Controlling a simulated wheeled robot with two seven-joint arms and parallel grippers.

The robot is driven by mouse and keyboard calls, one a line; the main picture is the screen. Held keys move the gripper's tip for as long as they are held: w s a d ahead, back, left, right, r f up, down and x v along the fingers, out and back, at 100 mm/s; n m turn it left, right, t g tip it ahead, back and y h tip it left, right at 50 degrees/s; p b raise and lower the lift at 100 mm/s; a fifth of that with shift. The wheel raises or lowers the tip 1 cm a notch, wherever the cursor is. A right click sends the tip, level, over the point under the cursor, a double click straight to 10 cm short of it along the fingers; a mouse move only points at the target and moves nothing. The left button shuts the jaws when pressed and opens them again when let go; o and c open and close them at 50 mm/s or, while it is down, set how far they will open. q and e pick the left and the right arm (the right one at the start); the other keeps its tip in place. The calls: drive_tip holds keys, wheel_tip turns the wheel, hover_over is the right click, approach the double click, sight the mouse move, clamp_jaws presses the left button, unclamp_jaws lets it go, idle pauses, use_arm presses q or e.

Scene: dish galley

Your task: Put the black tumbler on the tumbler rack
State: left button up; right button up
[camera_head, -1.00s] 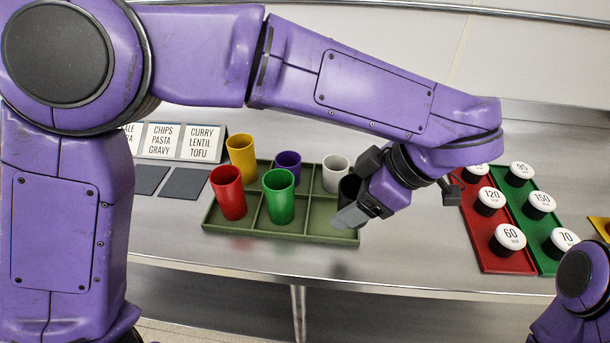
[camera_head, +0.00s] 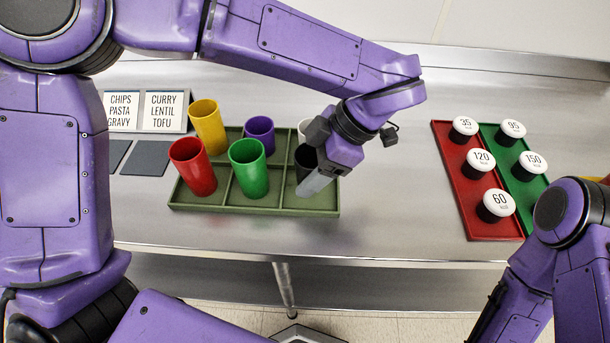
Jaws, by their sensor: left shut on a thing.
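The black tumbler (camera_head: 304,158) is at the right end of the green tumbler rack (camera_head: 190,207), over or in its front right compartment. It looks upright. My left gripper (camera_head: 316,182) is shut on it from the right and hides part of it. I cannot tell whether the tumbler's base touches the rack floor. My right arm shows at the lower right, but its gripper is out of view.
Red (camera_head: 482,226) and green trays (camera_head: 520,193) of white-capped pots stand right. Label cards (camera_head: 163,111) stand left. Counter between is clear.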

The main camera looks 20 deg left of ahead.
use_arm(q)
drive_tip(key=f, duration=0.4)
drive_tip(key=shift+w+a, duration=0.3)
drive_tip(key=shift+a, duration=0.05)
drive_tip(key=shift+s+f, duration=0.1)
drive_tip(key=shift+s, duration=0.05)
drive_tip(key=o, duration=0.8)
drive_tip(key=shift+c, duration=0.2)
drive_tip(key=p+v, duration=0.1)
drive_tip(key=v, duration=1.1)
